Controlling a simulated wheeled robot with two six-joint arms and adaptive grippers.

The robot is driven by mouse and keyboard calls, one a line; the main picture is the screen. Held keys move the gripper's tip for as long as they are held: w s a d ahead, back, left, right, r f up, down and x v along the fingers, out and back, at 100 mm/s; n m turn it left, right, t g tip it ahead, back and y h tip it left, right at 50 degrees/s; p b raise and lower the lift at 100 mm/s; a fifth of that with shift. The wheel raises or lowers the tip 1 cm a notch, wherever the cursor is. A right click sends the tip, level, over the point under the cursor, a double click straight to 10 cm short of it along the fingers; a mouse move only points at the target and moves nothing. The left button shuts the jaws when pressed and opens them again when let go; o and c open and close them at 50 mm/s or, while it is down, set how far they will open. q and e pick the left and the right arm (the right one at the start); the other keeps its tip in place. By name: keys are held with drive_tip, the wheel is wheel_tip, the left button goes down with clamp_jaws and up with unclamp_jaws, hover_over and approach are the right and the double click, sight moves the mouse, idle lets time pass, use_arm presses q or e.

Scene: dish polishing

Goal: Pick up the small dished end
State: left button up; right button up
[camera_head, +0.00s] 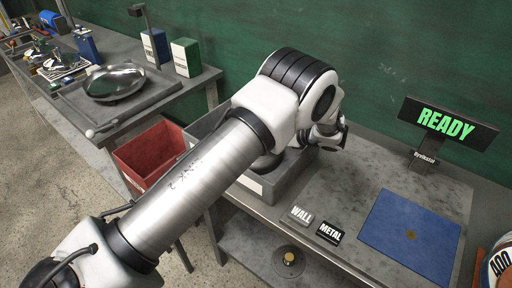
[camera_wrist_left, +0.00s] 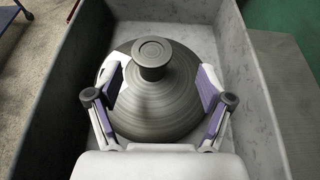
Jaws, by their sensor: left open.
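The small dished end (camera_wrist_left: 165,115) is a grey dome with ring-like machining marks and a short round stub on top. It sits stub up in a grey bin (camera_wrist_left: 258,120), which also shows in the head view (camera_head: 290,185). My left gripper (camera_wrist_left: 162,88) is over it, open, with one purple-padded finger at each side of the dome. I cannot tell whether the pads touch it. In the head view my left arm hides most of the dished end and the fingers. My right gripper is not in view.
A red bin (camera_head: 150,153) stands left of the grey bin. A larger shiny dish (camera_head: 114,82) lies on the left bench. The right bench holds WALL (camera_head: 300,215) and METAL (camera_head: 329,233) labels, a blue mat (camera_head: 410,228) and a READY sign (camera_head: 446,123).

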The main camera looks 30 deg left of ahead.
use_arm(q)
drive_tip(key=a, duration=0.1)
drive_tip(key=a+p, duration=0.1)
drive_tip(key=a, duration=0.1)
drive_tip(key=s+a+f+p, duration=0.1)
drive_tip(key=a, duration=0.1)
drive_tip(key=shift+f, duration=0.1)
drive_tip(key=shift+w+a+f, duration=0.15)
drive_tip(key=shift+f, duration=0.05)
drive_tip(key=shift+w+f, duration=0.1)
drive_tip(key=c, duration=1.5)
drive_tip(key=shift+r, duration=0.2)
clamp_jaws()
